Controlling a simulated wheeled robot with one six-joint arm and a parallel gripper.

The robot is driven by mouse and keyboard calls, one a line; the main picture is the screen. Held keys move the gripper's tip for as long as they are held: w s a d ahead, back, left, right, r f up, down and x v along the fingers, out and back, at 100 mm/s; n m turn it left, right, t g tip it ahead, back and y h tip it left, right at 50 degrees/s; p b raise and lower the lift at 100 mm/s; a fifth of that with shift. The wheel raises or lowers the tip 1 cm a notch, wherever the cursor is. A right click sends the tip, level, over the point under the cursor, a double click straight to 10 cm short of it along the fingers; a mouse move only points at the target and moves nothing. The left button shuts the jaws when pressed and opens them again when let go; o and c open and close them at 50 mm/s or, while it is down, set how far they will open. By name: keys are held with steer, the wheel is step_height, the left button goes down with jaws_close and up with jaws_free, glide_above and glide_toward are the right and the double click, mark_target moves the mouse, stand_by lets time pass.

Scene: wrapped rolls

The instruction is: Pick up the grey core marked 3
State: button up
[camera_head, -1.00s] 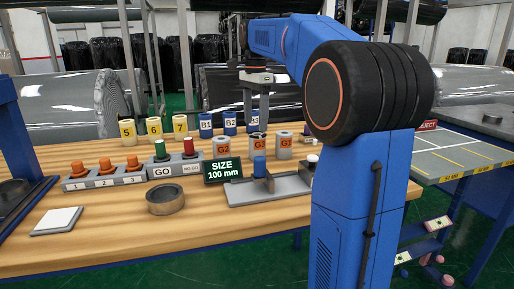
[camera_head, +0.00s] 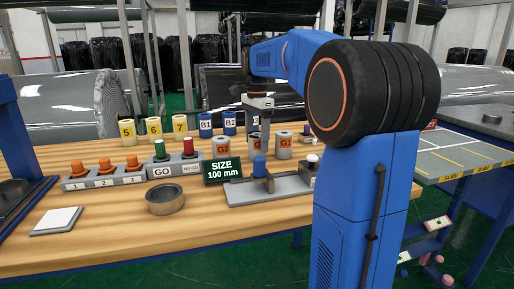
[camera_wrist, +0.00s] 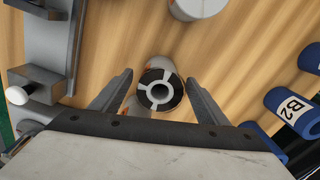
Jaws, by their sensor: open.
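Three grey cores with orange labels stand in a row behind the size sign: a left one (camera_head: 222,148), a middle one (camera_head: 254,151) and a right one (camera_head: 284,146). Their numbers are too small to read surely. My gripper (camera_head: 257,138) is down at the middle core and partly hides it. In the wrist view, my open gripper (camera_wrist: 158,78) has one finger on each side of a grey core (camera_wrist: 159,90) with a dark-and-grey end and a central hole. The fingers show gaps to it. Another grey core (camera_wrist: 199,6) is at the top edge.
The size sign (camera_head: 222,171) and button blocks (camera_head: 105,178) are left.

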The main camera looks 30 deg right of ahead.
steer(key=c, duration=1.2)
steer(key=shift+r, duration=0.1)
